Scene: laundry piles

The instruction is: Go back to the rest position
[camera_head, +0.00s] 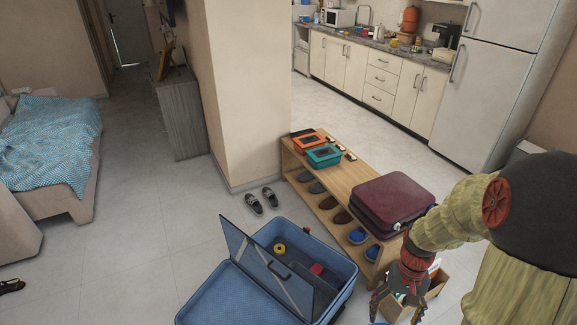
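My gripper (397,309) hangs at the lower right, pointing down, at the end of my bent arm. Its two dark fingers are spread apart, and I see nothing clasped between them. It is in front of a small wooden box (437,283) with pale items in it, and right of the open blue suitcase (343,268). The suitcase lies on the floor with a yellow round item (280,248) and a red item (317,269) inside. The gripper is apart from the suitcase in the picture.
A wooden shoe bench (360,176) holds a maroon suitcase (390,203), an orange box (308,143) and a teal box (324,156), with shoes below. A pair of shoes (262,201) is by the pillar.

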